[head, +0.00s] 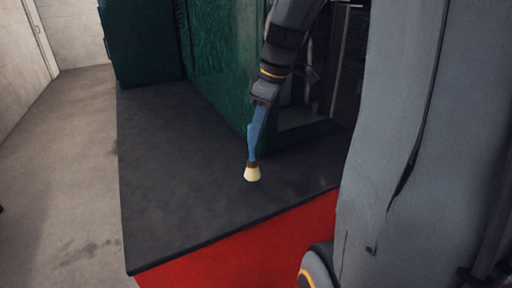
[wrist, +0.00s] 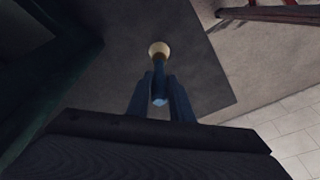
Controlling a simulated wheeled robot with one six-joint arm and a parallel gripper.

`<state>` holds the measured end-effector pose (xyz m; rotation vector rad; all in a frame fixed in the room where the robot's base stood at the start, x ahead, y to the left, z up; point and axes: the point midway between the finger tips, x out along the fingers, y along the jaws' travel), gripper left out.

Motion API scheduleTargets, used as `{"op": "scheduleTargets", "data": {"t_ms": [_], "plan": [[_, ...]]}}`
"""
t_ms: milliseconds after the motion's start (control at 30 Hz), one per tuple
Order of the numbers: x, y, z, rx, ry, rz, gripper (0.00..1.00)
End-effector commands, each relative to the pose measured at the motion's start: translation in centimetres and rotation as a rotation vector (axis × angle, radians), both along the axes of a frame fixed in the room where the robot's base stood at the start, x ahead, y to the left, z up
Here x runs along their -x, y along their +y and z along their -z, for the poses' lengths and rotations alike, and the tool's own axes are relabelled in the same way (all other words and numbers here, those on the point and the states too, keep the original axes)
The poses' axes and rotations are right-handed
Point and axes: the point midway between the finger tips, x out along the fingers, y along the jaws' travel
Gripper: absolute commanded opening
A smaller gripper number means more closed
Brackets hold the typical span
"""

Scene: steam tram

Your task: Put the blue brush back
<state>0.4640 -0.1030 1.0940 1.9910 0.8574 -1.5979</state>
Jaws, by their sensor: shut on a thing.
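The blue brush (head: 255,139) has a blue handle and a pale bristle head pointing down. My gripper (head: 262,100) is shut on the handle's upper end. In the head view the brush hangs in front of the green wall's edge, over the dark ledge. I cannot tell whether the bristles touch the ledge. In the wrist view the brush (wrist: 159,72) sits between the two fingers of my gripper (wrist: 160,95), with its pale head beyond their tips.
The dark flat ledge (head: 180,180) with a red side (head: 245,252) is mostly bare. A green wall (head: 215,60) with an opening stands behind it. Grey floor (head: 60,170) lies clear at the left. A reddish frame (wrist: 275,14) shows in the wrist view.

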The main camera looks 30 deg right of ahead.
Motion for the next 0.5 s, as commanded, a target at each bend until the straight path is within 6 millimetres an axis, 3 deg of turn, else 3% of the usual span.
{"op": "scheduleTargets", "data": {"t_ms": [300,500], "plan": [[0.0,0.1,3.6,0.0,0.002,-0.002,0.0],[0.0,0.2,4.2,0.0,-0.001,-0.003,0.0]]}}
